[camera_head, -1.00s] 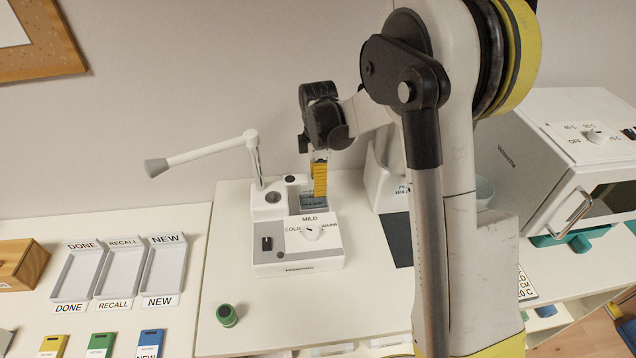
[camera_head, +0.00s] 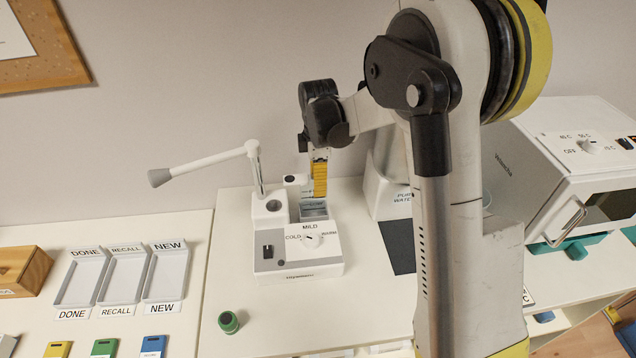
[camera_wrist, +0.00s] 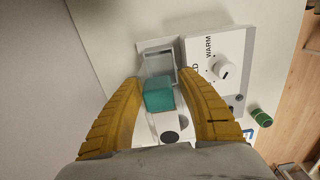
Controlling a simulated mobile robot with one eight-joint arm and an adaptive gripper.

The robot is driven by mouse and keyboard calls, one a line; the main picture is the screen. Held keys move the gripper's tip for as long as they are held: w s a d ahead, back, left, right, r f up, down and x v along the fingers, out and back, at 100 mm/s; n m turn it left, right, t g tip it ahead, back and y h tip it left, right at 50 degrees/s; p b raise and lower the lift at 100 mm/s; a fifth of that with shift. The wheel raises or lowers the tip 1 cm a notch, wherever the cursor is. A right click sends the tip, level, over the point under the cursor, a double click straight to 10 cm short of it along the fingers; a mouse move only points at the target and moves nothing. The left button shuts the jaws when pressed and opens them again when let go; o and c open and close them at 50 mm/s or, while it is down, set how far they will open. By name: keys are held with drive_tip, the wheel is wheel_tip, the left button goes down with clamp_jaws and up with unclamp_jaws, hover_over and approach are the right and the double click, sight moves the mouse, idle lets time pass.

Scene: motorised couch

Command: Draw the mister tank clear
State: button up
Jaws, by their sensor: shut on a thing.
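The mister tank, a small teal see-through block (camera_wrist: 158,95), is between the yellow fingers of my gripper (camera_wrist: 160,105) in the wrist view. My gripper (camera_head: 320,178) is shut on it, above the back of the white mister (camera_head: 299,258). In the head view the fingers and wrist hide most or all of the tank. Below the fingers, the square grey-walled bay (camera_head: 313,211) looks empty; it also shows in the wrist view (camera_wrist: 161,57), beyond the tank. Whether the tank's lower end is fully above the bay walls I cannot tell.
The mister's slanted white arm (camera_head: 205,162) stands close left of my gripper. A white water unit (camera_head: 385,195) is close right. Trays (camera_head: 125,275) lie left, and a green-capped item (camera_head: 228,322) stands in front. The counter's front middle is mostly clear.

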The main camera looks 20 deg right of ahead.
drive_tip(key=shift+r, duration=0.2)
drive_tip(key=shift+r+p, duration=2.2)
drive_tip(key=shift+r, duration=1.3)
